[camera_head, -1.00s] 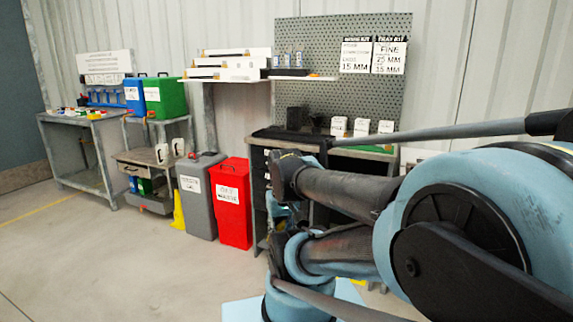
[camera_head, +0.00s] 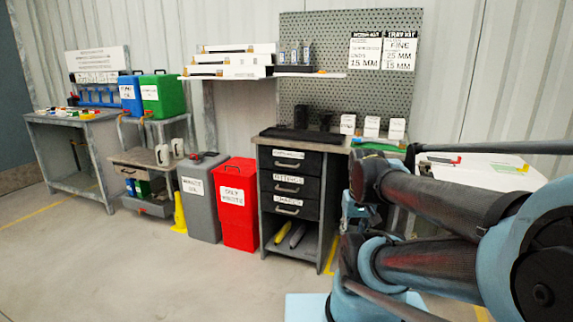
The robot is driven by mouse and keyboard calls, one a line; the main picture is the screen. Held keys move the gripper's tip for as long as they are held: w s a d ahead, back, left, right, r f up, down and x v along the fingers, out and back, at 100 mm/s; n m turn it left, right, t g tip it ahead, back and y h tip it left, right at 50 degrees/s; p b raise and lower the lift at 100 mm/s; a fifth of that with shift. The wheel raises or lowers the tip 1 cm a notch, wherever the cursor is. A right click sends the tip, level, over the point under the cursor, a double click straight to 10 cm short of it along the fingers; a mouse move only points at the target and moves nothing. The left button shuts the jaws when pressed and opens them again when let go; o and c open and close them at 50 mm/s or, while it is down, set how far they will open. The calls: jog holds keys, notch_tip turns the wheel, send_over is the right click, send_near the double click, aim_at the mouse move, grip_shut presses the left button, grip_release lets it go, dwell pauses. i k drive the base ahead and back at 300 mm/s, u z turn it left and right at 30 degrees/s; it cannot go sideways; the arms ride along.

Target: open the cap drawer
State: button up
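A black drawer cabinet stands under the workbench, with three stacked drawers: top (camera_head: 289,160), middle (camera_head: 289,185) and bottom (camera_head: 290,206). Each has a white label and a metal handle, and all three look shut. The labels are too blurred to read surely, so I cannot tell which is the cap drawer. My arm fills the right side of the view, reaching left to just right of the cabinet. My gripper cannot be made out.
A red bin (camera_head: 235,203) and a grey bin (camera_head: 201,195) stand left of the cabinet. A yellow wet-floor sign (camera_head: 179,214) is beside them. The workbench top (camera_head: 268,140) holds black parts and white boxes. The floor in front (camera_head: 150,265) is clear.

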aim_at(310, 162)
jog(key=z, duration=0.05)
jog(key=i, duration=1)
jog(key=u, duration=0.05)
